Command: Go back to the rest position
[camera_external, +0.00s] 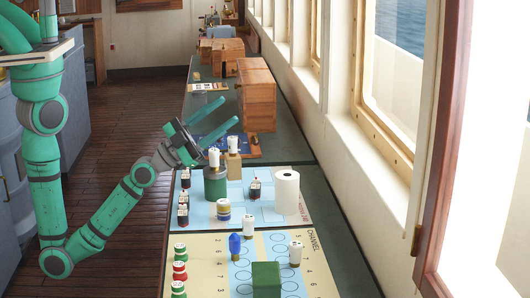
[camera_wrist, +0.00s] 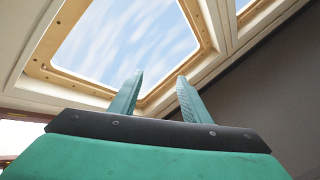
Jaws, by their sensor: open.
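My gripper (camera_external: 216,120) is open and empty in the external view. It is raised above the counter and tilted up, with its fingers pointing up and to the right. My teal arm bends low at the left and rises to it. In the wrist view, the two teal fingers of my gripper (camera_wrist: 154,95) stand apart with nothing between them. A green cylinder (camera_external: 215,185) with a white-topped piece (camera_external: 214,158) on it stands just below my gripper. I cannot tell the exact gap between them.
The counter carries chart mats (camera_external: 210,245), a white roll (camera_external: 287,192), a green block (camera_external: 266,278), a blue piece (camera_external: 235,246) and several small jars. Wooden boxes (camera_external: 257,95) stand farther back. Windows (camera_external: 400,60) line the right. The wooden floor (camera_external: 125,130) at left is clear.

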